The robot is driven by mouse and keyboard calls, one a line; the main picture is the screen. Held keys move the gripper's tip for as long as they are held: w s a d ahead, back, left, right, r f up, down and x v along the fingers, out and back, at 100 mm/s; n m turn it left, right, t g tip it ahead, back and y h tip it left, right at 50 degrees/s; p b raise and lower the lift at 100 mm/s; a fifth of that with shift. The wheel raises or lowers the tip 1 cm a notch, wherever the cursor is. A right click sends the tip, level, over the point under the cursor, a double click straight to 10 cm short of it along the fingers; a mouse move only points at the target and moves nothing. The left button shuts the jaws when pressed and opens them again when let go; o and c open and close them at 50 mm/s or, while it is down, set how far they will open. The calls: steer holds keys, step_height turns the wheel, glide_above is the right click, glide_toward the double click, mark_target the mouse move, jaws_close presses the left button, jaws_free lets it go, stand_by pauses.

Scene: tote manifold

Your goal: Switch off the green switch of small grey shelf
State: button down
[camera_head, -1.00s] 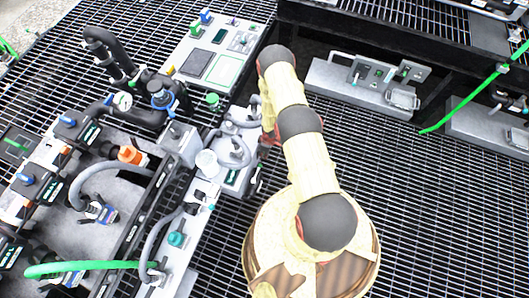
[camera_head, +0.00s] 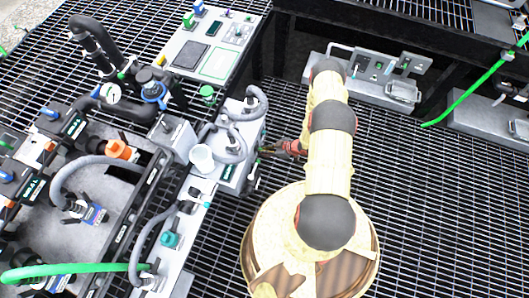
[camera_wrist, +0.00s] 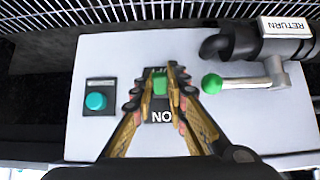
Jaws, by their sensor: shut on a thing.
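The small grey shelf (camera_wrist: 110,60) fills the middle of the wrist view as a light grey panel. Its green switch (camera_wrist: 159,84) sits in a dark plate near the centre, above white lettering. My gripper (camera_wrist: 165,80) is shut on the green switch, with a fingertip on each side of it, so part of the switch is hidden. In the head view my gripper (camera_head: 272,149) reaches left to the side of a grey unit (camera_head: 236,172) carrying hoses; the switch cannot be made out there.
A teal round button (camera_wrist: 95,101) is left of the switch. A green-knobbed lever (camera_wrist: 212,84) on a black pipe marked RETURN (camera_wrist: 285,27) stands close to the right finger. Grated floor (camera_head: 430,200) is open on the right. A grey switch box (camera_head: 375,75) stands behind.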

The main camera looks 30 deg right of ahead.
steer(key=shift+f+t+y+b, duration=0.2)
steer(key=shift+t+y+b, duration=0.1)
steer(key=shift+t+b, duration=0.15)
steer(key=c, duration=1.8)
jaws_free()
steer(key=shift+o, duration=0.2)
steer(key=v, duration=1.2)
